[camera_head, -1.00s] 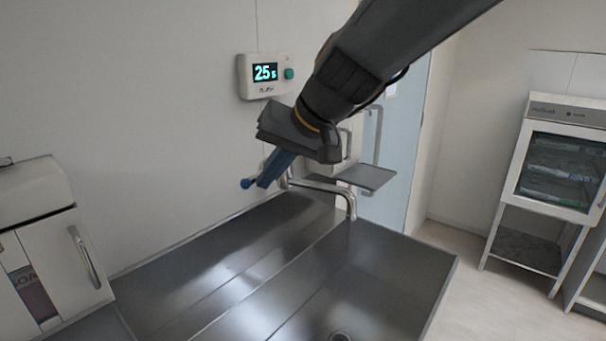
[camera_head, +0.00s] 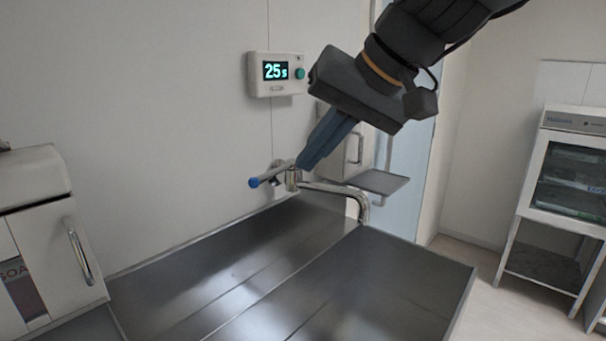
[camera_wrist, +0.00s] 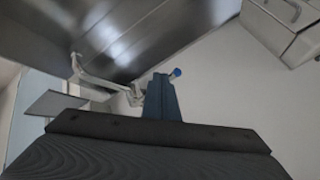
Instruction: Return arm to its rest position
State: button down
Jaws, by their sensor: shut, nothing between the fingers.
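My gripper (camera_head: 304,164) is shut and empty, its blue fingers pressed together. In the head view it hangs tilted down to the left, in front of the wall and over the back of the sink, with its tips close to the tap in the picture. In the wrist view my gripper (camera_wrist: 159,78) points toward the tap lever's blue end. I cannot tell whether the fingertips touch the tap. My arm reaches in from the top right of the head view.
The tap (camera_head: 340,190) has a blue-ended lever (camera_head: 262,181) on its left. The steel sink (camera_head: 230,250) lies below. A timer (camera_head: 275,73) on the wall reads 25 s. A soap dispenser (camera_head: 40,270) stands left, a small shelf (camera_head: 378,182) behind, and a glass-door cabinet (camera_head: 570,180) right.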

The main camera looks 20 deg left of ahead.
jog(key=w+d+f+m+h, duration=0.2)
jog(key=d+f, duration=0.6)
jog(key=w+d+f+m+h, duration=0.1)
jog(key=w+d+f+h, duration=0.15)
jog(key=d+f, duration=0.5)
jog(key=s+d+f+m+h, duration=0.1)
jog(key=s+d+f, duration=0.2)
jog(key=d+f, duration=0.5)
jog(key=s+d+f+m+g+h, duration=0.1)
jog(key=s+d+f, duration=0.3)
jog(key=d+f, duration=0.5)
jog(key=shift+d+g+h, duration=0.3)
jog(key=shift+d+h, duration=0.15)
jog(key=shift+d, duration=0.3)
